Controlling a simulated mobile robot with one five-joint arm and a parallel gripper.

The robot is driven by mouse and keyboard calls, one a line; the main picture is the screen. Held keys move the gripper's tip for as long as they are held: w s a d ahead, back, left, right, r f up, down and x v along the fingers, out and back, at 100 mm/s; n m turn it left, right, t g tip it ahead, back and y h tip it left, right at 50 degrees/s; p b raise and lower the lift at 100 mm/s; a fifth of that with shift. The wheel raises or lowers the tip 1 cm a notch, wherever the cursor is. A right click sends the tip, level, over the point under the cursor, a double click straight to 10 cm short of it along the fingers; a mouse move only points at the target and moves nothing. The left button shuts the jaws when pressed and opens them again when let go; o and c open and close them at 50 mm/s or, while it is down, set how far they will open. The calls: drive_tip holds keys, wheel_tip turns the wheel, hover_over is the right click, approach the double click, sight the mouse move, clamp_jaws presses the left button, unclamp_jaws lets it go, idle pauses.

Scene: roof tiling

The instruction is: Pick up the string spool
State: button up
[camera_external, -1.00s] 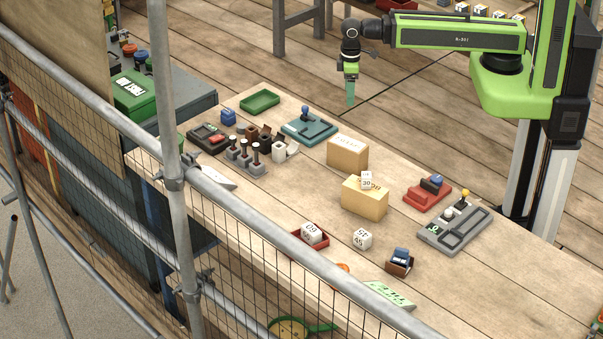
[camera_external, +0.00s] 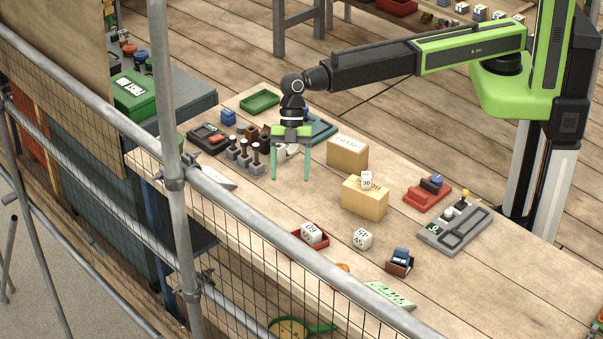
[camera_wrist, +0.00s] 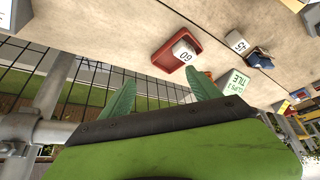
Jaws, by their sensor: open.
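A white roll (camera_external: 280,154), which looks like the string spool, stands on the workbench beside the row of dark-knobbed stamps. My gripper's palm and fingers partly cover it in the external view. The wrist view does not show it. My gripper (camera_external: 290,177) is open and empty, its two green fingers pointing down and apart. In the picture the fingers straddle the roll's place, but I cannot tell their height or depth relative to it. The two fingers also show in the wrist view (camera_wrist: 162,90).
The stamps (camera_external: 244,155) are close left of my gripper, a teal tray (camera_external: 322,130) close behind. Cardboard boxes (camera_external: 347,153) stand to the right. A red tray (camera_wrist: 172,57) holds a numbered white cube. Scaffold poles and mesh (camera_external: 240,215) line the front; bare bench lies before my fingers.

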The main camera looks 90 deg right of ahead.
drive_tip(key=s+a+n+g, duration=0.1)
drive_tip(key=s+a, duration=0.5)
drive_tip(key=a, duration=0.3)
drive_tip(key=s+a+n+g, duration=0.1)
drive_tip(key=s+a+n, duration=0.1)
drive_tip(key=s+a, duration=0.55)
drive_tip(key=b+x, duration=0.3)
drive_tip(key=x, duration=0.1)
drive_tip(key=w+a+b+x, duration=0.1)
drive_tip(key=b+x, duration=0.3)
drive_tip(key=w+b+x, duration=0.1)
drive_tip(key=b+x, duration=0.3)
drive_tip(key=x, duration=0.1)
drive_tip(key=shift+w+a+r, duration=0.1)
drive_tip(key=shift+a+r, duration=0.05)
drive_tip(key=shift+r, duration=0.1)
drive_tip(key=shift+a, duration=0.1)
drive_tip(key=b+x, duration=0.4)
drive_tip(key=x, duration=0.1)
drive_tip(key=shift+w+d+f+b, duration=0.1)
drive_tip(key=shift+w+d+b, duration=0.15)
drive_tip(key=shift+b, duration=0.05)
drive_tip(key=shift+a+f, duration=0.1)
drive_tip(key=shift+a, duration=0.05)
drive_tip(key=c, duration=1.5)
drive_tip(key=shift+o, duration=0.2)
drive_tip(key=shift+r, duration=0.3)
